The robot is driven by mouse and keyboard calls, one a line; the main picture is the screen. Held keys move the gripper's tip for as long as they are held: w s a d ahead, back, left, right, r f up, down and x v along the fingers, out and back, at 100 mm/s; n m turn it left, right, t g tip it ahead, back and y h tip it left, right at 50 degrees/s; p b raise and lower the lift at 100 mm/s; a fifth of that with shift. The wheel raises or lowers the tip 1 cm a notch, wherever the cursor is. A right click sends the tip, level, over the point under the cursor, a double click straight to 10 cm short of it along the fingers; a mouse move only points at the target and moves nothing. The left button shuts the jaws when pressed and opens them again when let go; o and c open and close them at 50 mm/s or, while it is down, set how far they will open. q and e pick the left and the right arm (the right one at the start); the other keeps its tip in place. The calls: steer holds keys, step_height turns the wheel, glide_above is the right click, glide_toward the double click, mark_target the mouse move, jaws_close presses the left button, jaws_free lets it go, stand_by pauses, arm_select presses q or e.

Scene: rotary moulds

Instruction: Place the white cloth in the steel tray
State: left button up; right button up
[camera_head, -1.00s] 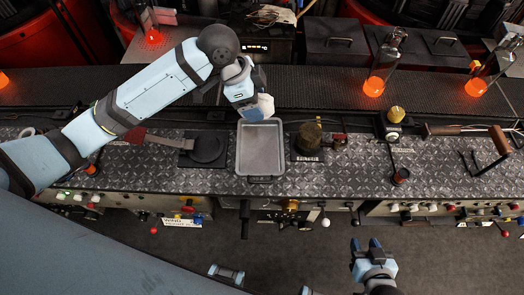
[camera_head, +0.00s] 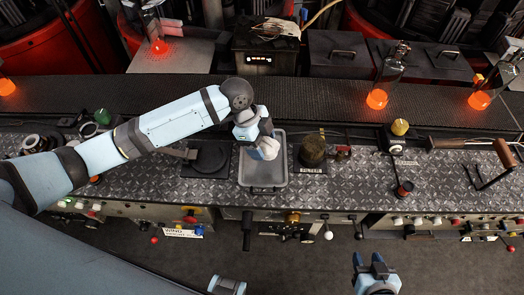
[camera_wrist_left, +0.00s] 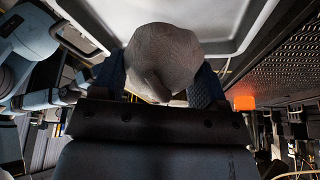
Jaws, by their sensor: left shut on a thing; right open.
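The white cloth (camera_head: 265,150) is bunched in my left gripper (camera_head: 258,143), which is shut on it. In the left wrist view the cloth (camera_wrist_left: 162,60) sits between the two fingers as a pale grey lump. The steel tray (camera_head: 264,184) lies on the diamond-plate bench, and the gripper and cloth are over its upper part. The tray's pale floor and rim (camera_wrist_left: 232,20) show behind the cloth in the left wrist view. I cannot tell whether the cloth touches the tray. My right gripper (camera_head: 371,262) is open and empty in front of the bench.
A black round plate (camera_head: 209,158) is left of the tray. A dark round pot (camera_head: 313,148) stands close to its right. Glowing glass moulds (camera_head: 377,97) stand on the belt behind. Levers and knobs line the bench front (camera_head: 293,218).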

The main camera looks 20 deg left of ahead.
arm_select(q)
steer(key=shift+f, duration=2.4)
steer(key=shift+f, duration=0.1)
steer(key=o, duration=0.9)
steer(key=shift+f, duration=0.1)
steer(key=v, duration=1.2)
steer(key=shift+b, duration=0.3)
steer(key=shift+s, duration=0.1)
